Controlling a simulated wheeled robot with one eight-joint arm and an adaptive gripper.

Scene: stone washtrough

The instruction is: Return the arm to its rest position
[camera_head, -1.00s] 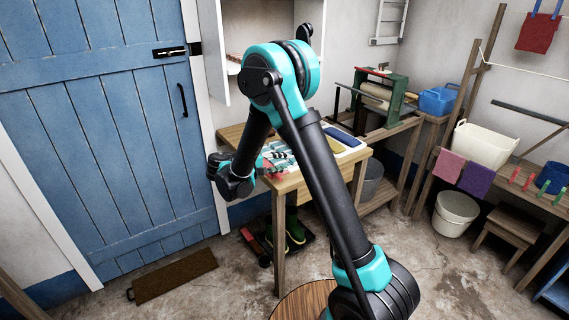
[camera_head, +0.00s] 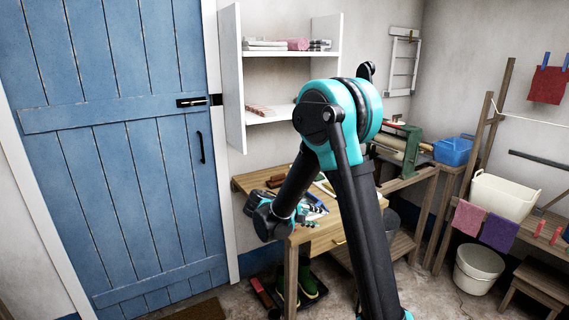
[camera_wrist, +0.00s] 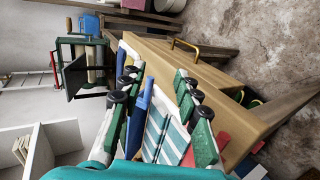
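My arm (camera_head: 355,200) rises from the bottom of the head view, bends at a teal elbow and comes down left to the wrist over the wooden table (camera_head: 325,241). My gripper (camera_wrist: 156,74) shows in the wrist view with its two green, black-padded fingers apart. A teal-and-white striped cloth (camera_wrist: 172,140) shows between and below the fingers. It seems to lie on the table, and I see nothing clasped. In the head view the wrist mostly hides the fingers.
A blue door (camera_head: 130,150) stands at left, and a white shelf (camera_head: 290,53) with folded cloths is behind the arm. A mangle (camera_head: 405,145), a blue tub (camera_head: 453,151), a cream basin (camera_head: 500,196) and a bucket (camera_head: 478,268) are at right. Boots (camera_head: 307,282) stand under the table.

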